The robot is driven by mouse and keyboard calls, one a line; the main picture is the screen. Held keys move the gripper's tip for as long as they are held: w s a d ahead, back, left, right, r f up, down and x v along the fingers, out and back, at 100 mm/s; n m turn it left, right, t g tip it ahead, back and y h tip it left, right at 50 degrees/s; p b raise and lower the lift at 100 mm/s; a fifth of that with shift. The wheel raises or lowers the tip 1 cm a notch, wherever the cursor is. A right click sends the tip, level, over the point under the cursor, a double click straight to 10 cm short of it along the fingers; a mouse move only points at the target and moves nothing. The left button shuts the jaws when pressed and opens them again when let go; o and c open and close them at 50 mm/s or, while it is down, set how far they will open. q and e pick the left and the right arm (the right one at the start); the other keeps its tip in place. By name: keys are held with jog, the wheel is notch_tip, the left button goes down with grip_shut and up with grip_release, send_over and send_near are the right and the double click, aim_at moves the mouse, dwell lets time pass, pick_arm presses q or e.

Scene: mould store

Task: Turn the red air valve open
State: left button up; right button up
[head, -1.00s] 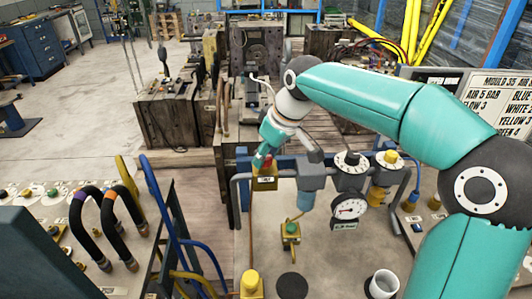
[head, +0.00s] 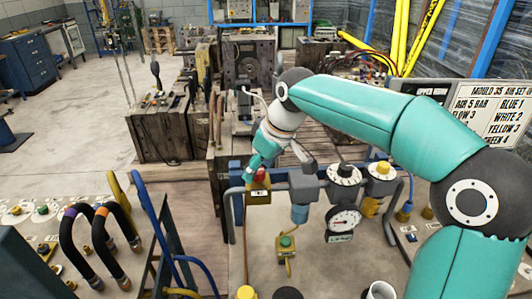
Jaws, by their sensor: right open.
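The red air valve (head: 261,175) is a small red knob on a yellow block with a white label, at the left end of the pipework on the panel. My right gripper (head: 254,166) reaches down to it from above, its teal fingers open. One finger shows close at the left of the red knob. The fingers hide part of the knob, and I cannot tell whether they touch it. My left gripper is not in view.
Right of the valve are a grey filter with a blue bowl (head: 300,213), a white dial (head: 344,174), a yellow regulator (head: 381,171) and a pressure gauge (head: 343,218). Black hoses (head: 116,222) and a blue rail stand at left.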

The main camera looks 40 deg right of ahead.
jog(key=v, duration=1.1)
jog(key=shift+r, duration=0.2)
jog(key=shift+s+d, duration=0.1)
jog(key=shift+s, duration=0.05)
